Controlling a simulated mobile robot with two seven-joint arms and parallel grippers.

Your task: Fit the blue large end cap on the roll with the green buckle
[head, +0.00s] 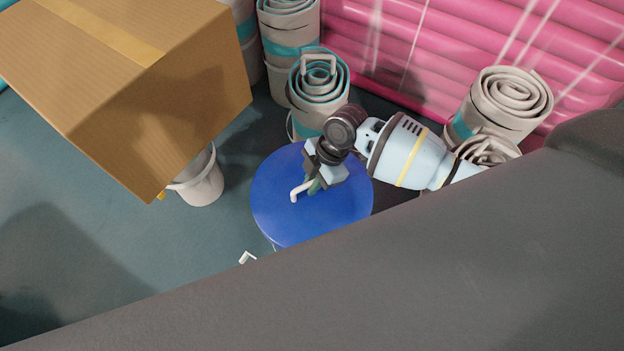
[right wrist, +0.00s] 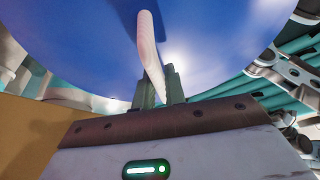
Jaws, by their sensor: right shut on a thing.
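The blue large end cap (head: 335,215) is a wide blue disc with a white bar handle (head: 300,191) on its face. My right gripper (head: 313,186) is over the middle of the cap and shut on this handle. In the right wrist view the handle (right wrist: 149,45) rises from between the fingers (right wrist: 158,88), and the blue face (right wrist: 75,45) fills the top. I cannot tell whether the cap rests on anything; what is under it is mostly hidden. No green buckle can be made out on any roll. My left gripper is not in view.
Grey rolls with teal bands stand behind the cap (head: 318,85) and at the right (head: 505,100). A pink inflatable wall (head: 460,40) is behind them. A cardboard box (head: 130,80) and a white bucket (head: 203,182) are at the left. A dark grey shape hides the lower right.

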